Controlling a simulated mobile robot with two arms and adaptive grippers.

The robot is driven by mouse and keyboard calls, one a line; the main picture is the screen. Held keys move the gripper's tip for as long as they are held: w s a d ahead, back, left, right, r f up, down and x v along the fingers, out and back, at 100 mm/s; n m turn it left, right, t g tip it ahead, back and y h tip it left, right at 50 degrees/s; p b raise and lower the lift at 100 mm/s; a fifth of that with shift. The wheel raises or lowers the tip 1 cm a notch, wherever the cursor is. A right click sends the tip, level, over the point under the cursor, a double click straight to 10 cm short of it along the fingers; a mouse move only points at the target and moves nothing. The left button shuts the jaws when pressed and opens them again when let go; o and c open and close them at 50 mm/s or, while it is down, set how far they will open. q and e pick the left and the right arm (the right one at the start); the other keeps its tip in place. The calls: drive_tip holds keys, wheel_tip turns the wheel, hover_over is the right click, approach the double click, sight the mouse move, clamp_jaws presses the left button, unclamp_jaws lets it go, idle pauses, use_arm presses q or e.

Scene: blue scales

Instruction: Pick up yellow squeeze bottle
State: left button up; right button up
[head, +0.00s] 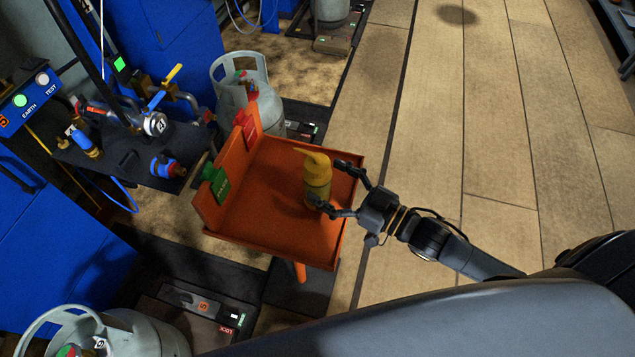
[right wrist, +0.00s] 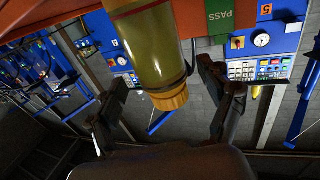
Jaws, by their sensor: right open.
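The yellow squeeze bottle (head: 317,178) stands upright on the orange tray (head: 265,213), its pointed nozzle bent to the left. In the right wrist view the fingers (right wrist: 168,100) are spread wide at either side of the bottle's width. I cannot tell whether a finger touches it. My left gripper is not in view.
A green tag (head: 217,183) and a red tag (head: 249,129) are on the tray's left edge. Grey gas cylinders (head: 240,82) stand behind and at lower left. A dark shelf with valves (head: 130,150) is to the left. Wooden floor at right is clear.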

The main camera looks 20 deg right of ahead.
sight(316, 175)
drive_tip(key=x, duration=0.3)
drive_tip(key=shift+a+f, duration=0.1)
drive_tip(key=shift+a, duration=0.1)
drive_tip(key=shift+c, duration=0.2)
drive_tip(key=c, duration=1.4)
drive_tip(key=shift+c, duration=0.3)
drive_tip(key=shift+r, duration=0.2)
